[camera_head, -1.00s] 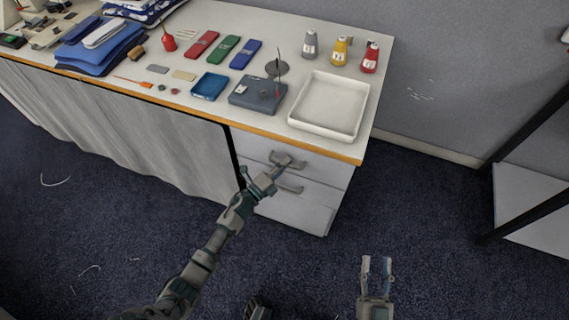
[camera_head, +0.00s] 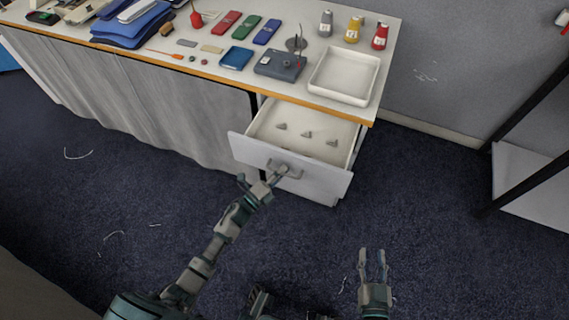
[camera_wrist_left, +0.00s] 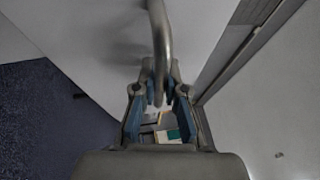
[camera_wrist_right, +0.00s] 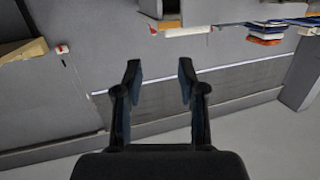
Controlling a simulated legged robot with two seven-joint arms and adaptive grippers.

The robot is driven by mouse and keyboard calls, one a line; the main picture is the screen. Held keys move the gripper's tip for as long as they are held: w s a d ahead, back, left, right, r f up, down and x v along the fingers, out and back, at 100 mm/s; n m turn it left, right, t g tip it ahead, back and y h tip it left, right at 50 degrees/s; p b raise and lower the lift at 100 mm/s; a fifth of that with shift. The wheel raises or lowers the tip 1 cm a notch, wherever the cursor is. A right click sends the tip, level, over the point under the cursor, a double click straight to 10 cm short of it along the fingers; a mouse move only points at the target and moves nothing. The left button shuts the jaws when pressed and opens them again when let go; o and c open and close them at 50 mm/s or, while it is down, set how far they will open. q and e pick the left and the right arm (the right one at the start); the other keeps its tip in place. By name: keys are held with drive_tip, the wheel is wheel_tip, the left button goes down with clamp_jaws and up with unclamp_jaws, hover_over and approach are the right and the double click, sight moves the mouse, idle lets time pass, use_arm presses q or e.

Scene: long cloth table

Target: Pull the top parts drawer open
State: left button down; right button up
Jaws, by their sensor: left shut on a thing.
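The top parts drawer (camera_head: 240,150) stands well open under the right end of the table, with several small grey parts (camera_head: 306,134) inside. Its metal handle (camera_head: 290,170) is on the front face. My left gripper (camera_head: 274,177) is at the handle and shut on it. In the left wrist view the handle (camera_wrist_left: 160,40) runs between the fingers of my left gripper (camera_wrist_left: 160,95). My right gripper (camera_head: 373,255) is open and empty above the carpet, right of the drawer. It also shows open in the right wrist view (camera_wrist_right: 160,80).
The table (camera_head: 225,82) above holds a white tray (camera_head: 343,76), a grey box (camera_head: 279,65), a blue tray (camera_head: 236,58) and several bottles. A shelf rack (camera_head: 530,165) stands at the right.

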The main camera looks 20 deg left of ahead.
use_arm(q)
drive_tip(key=s, duration=0.2)
drive_tip(key=s+p, duration=0.1)
drive_tip(key=s, duration=0.2)
drive_tip(key=shift+s+a+f, duration=0.1)
drive_tip(key=shift+s+f, duration=0.1)
drive_tip(key=shift+s, duration=0.15)
drive_tip(key=shift+s+f, duration=0.1)
drive_tip(key=shift+s, duration=0.5)
use_arm(e)
drive_tip(key=shift+s+d+f+g+h, duration=0.2)
drive_tip(key=shift+s+f+g, duration=0.25)
drive_tip(key=shift+f+g, duration=0.25)
drive_tip(key=shift+s+d+f+g+h, duration=0.25)
drive_tip(key=shift+s+f+g, duration=0.25)
drive_tip(key=shift+f, duration=0.3)
drive_tip(key=shift+s+d+f+g+h, duration=0.2)
drive_tip(key=shift+s+f+g, duration=0.15)
drive_tip(key=shift+f+g, duration=0.4)
use_arm(q)
drive_tip(key=c, duration=1.5)
unclamp_jaws()
drive_tip(key=shift+w, duration=0.1)
use_arm(e)
drive_tip(key=shift+w, duration=0.1)
use_arm(q)
drive_tip(key=v, duration=1.2)
